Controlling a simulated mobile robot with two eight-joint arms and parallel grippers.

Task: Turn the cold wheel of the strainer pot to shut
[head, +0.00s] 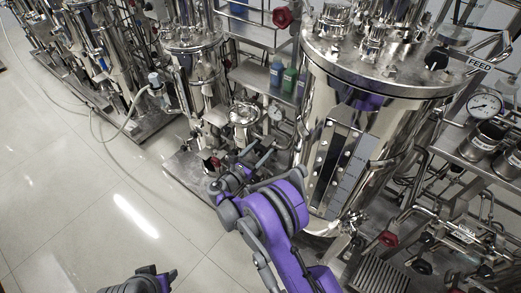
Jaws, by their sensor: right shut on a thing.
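My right gripper (256,153) reaches in on the purple arm to the pipework just below a small steel pot (243,113), which looks like the strainer pot. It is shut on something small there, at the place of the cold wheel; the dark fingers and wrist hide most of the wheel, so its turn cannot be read. A small red part (214,162) shows just left of the wrist. My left gripper (156,278) is at the bottom edge, low over the floor and far from the pot; its jaws are not clear.
A large steel tank (400,125) stands close on the right of my arm. Bottles (289,80) stand on a shelf behind. A red handwheel (282,17) is at the top. Red-handled valves (388,239) are at lower right. The tiled floor (80,210) on the left is clear.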

